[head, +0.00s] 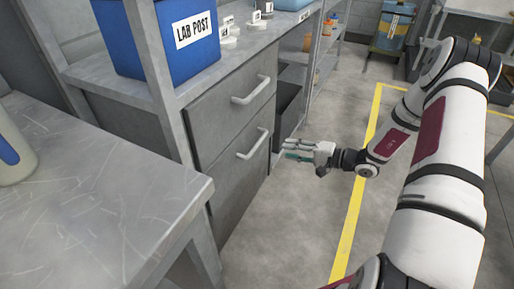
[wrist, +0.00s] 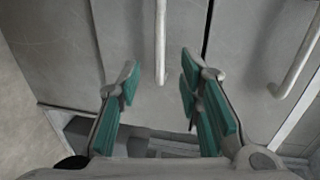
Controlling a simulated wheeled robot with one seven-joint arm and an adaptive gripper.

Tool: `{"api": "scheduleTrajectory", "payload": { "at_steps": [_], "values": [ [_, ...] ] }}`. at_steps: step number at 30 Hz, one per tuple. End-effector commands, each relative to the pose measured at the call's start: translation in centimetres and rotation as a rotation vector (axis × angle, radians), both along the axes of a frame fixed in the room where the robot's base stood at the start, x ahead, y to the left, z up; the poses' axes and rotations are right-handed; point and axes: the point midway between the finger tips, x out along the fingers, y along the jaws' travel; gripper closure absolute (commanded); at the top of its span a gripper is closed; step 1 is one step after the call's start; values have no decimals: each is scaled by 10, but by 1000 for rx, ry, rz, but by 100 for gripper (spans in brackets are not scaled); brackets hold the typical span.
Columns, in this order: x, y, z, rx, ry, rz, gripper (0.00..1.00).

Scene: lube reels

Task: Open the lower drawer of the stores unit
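The grey stores unit has two drawers, both shut. The lower drawer (head: 238,187) has a pale bar handle (head: 252,143); the upper drawer's handle (head: 251,90) is above it. My gripper (head: 287,150) is to the right of the lower handle in the head view, apart from it, with its fingers towards the drawer front. In the wrist view my gripper (wrist: 160,76) is open and empty, its green-padded fingers spread. The lower handle (wrist: 160,40) appears in line with the gap between them, its end near the fingertips. The upper handle (wrist: 300,58) is at the right.
A blue LAB POST bin (head: 172,40) stands on the unit's worktop. A grey bench (head: 95,200) with a bottle fills the near left. A dark bin (head: 287,110) sits beyond the drawers. The floor (head: 285,225) before the drawers is clear, with a yellow line (head: 352,215).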

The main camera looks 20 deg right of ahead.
Motion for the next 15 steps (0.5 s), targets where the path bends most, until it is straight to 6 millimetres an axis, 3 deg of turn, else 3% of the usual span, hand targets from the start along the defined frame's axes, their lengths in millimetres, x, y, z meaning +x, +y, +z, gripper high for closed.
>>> {"api": "scheduleTrajectory", "payload": {
  "at_steps": [15],
  "values": [
    [63, 66, -20, 0, 1, 7, 67]
  ]
}}
